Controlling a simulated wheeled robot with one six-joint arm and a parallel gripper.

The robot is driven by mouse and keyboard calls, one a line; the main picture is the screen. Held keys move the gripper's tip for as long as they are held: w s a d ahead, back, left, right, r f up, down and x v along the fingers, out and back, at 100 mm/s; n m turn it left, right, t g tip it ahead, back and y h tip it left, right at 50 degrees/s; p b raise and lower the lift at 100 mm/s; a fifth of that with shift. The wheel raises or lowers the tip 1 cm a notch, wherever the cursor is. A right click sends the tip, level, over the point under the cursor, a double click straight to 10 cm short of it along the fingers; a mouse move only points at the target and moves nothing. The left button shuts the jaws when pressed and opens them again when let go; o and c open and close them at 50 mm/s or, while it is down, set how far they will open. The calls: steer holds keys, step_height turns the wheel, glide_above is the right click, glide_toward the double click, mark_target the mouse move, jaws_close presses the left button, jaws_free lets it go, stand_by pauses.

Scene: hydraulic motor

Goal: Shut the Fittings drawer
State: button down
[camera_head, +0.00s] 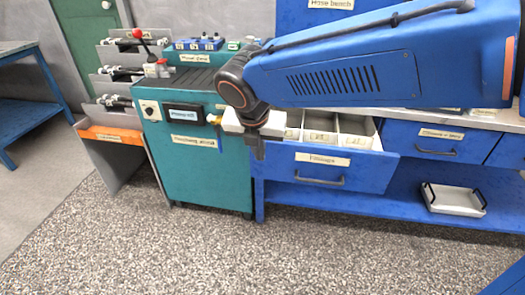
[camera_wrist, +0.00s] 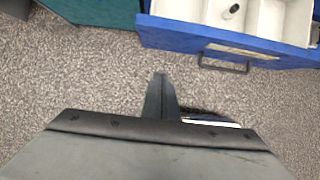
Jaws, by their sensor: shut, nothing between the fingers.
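The Fittings drawer (camera_head: 322,168) is blue with a pale label and a dark bar handle, and it stands pulled out from the blue bench. White compartment bins show inside it, partly hidden by my arm. In the wrist view the drawer front (camera_wrist: 190,40) and its handle (camera_wrist: 224,66) are at the upper right. My gripper (camera_head: 257,150) is shut and empty, pointing down near the drawer's left end in the head view. In the wrist view my gripper (camera_wrist: 160,78) is over the floor, in front of the drawer and left of the handle, apart from it.
A teal cabinet (camera_head: 190,165) stands just left of the drawer. Another blue drawer (camera_head: 436,142) at the right is closed. A white tray (camera_head: 455,200) rests on the bench's lower shelf. The speckled floor (camera_head: 260,255) in front is clear.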

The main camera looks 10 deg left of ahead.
steer(key=x, duration=0.8)
glide_above(266, 165)
steer(key=s, duration=0.3)
steer(key=shift+w, duration=0.25)
steer(key=shift+w, duration=0.15)
